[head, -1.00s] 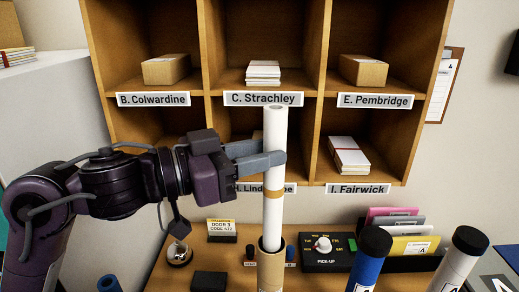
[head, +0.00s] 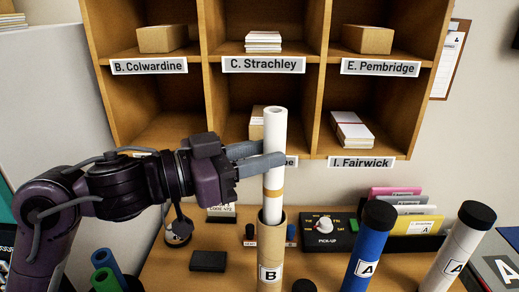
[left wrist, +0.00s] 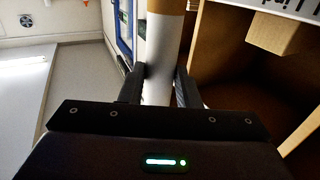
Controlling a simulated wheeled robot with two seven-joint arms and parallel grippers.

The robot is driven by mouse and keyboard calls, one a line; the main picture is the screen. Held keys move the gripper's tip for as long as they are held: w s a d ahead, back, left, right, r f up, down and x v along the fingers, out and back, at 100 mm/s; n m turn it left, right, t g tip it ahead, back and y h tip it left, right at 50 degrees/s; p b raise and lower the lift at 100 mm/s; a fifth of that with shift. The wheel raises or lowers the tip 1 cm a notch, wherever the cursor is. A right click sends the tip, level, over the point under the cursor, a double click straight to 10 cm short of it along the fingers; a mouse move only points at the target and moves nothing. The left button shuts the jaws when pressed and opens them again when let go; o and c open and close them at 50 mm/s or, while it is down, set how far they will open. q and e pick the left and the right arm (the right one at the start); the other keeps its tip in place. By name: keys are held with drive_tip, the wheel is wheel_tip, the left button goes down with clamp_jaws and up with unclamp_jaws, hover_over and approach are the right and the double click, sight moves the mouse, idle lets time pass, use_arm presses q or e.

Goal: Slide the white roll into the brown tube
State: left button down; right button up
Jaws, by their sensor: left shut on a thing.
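The white roll (head: 275,135), with a tan band around it, stands upright in the head view. My left gripper (head: 264,161) is shut on its upper half, below its open top end. The roll's lower end is inside the mouth of the brown tube (head: 271,240), which stands upright on the desk and bears a "B" label. How deep the roll's end reaches is hidden by the tube wall. In the left wrist view the roll (left wrist: 160,60) runs between the two dark fingers. My right gripper is not in view.
A blue tube (head: 368,245) and a white tube (head: 460,243), both black-capped, stand to the right. A pick-up box (head: 328,234) and file rack (head: 415,228) are behind. The pigeonhole shelf (head: 205,100) rises at the back. A black block (head: 208,261) lies left.

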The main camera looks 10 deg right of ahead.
use_arm(q)
drive_tip(key=shift+f+b, duration=0.95)
drive_tip(key=shift+f, duration=0.75)
drive_tip(key=c, duration=1)
unclamp_jaws()
drive_tip(key=b+v, duration=0.2)
drive_tip(key=v, duration=0.5)
drive_tip(key=shift+a, duration=0.35)
drive_tip(key=shift+s, duration=0.1)
